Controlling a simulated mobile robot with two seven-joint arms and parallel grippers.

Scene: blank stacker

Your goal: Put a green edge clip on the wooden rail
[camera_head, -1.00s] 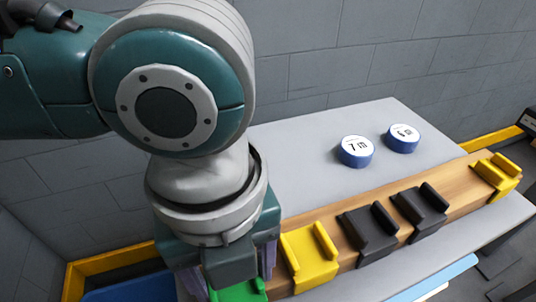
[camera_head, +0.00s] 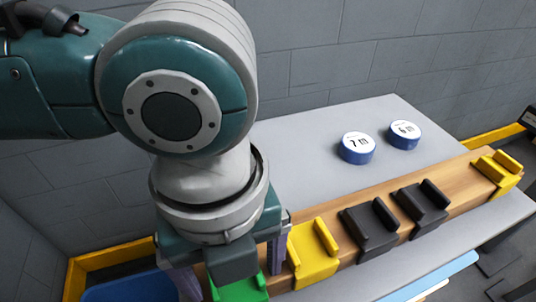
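The wooden rail (camera_head: 457,183) lies along the grey table, running from lower left to upper right. A green edge clip (camera_head: 240,289) shows at the bottom edge, in line with the rail's left end and left of a yellow clip (camera_head: 314,256). My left gripper (camera_head: 232,279) points down over the green clip, its purple fingers spread on either side with gaps visible. The gripper and the frame edge hide part of the clip and the rail under it, so its full seating cannot be seen. My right gripper is not in view.
Two black clips (camera_head: 369,229) (camera_head: 421,206) and another yellow clip (camera_head: 497,174) sit further along the rail. Two blue-and-white round tapes (camera_head: 357,148) (camera_head: 404,135) stand on the table behind it. A blue bin (camera_head: 125,290) is at lower left. Grey walls close off the back.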

